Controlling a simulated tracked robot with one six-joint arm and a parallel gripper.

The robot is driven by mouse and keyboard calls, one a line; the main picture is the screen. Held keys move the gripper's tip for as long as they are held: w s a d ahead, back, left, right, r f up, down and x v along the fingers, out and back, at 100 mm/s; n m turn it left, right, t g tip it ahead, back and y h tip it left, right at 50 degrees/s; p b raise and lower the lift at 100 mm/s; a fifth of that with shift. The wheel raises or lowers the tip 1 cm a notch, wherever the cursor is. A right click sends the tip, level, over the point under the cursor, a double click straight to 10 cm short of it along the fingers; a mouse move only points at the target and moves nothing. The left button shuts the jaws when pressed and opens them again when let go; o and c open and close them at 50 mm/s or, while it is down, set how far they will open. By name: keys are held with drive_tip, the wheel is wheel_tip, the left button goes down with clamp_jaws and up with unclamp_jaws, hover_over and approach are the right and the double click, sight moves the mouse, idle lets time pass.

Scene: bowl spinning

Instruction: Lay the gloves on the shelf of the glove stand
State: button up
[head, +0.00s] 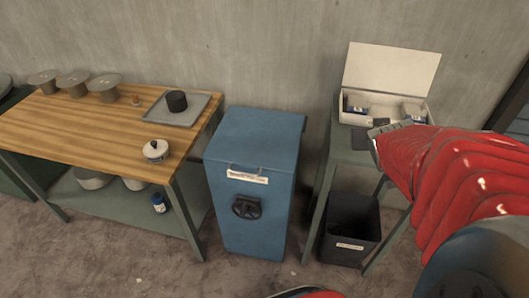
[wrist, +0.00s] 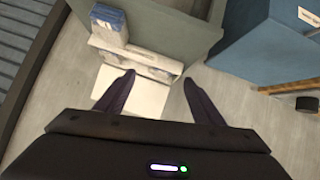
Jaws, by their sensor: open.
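No gloves can be made out in either view. A grey-green stand (head: 352,155) is at the right of the head view, and I cannot tell if it is the glove stand. A white open box (head: 385,102) with a raised lid stands on it, with small blue-and-white items inside. My gripper (head: 376,138) is over the stand, in front of the box, partly hidden by my red arm. In the wrist view my gripper (wrist: 158,77) is open, its two dark fingers apart with nothing held between them. The white box (wrist: 130,62) shows beyond and between the fingertips.
A blue cabinet (head: 250,180) stands left of the stand. A black bin (head: 348,230) is beneath the stand. A wooden-topped bench (head: 90,128) with several spools, a grey tray (head: 182,110) and a round white pot (head: 155,150) is at the left. The floor in front is largely clear.

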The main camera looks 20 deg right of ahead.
drive_tip(key=s+a+n+g+y, duration=0.1)
drive_tip(key=s+a, duration=0.4)
drive_tip(key=a, duration=1)
drive_tip(key=s+a+r+n+g+y, duration=0.1)
drive_tip(key=s+a+y, duration=0.4)
drive_tip(key=a, duration=1)
drive_tip(key=s+n+g, duration=0.1)
drive_tip(key=n, duration=0.1)
drive_tip(key=shift+r+n+y, duration=0.25)
drive_tip(key=shift+n+y, duration=0.05)
drive_tip(key=shift+s+d, duration=0.1)
drive_tip(key=shift+d, duration=0.05)
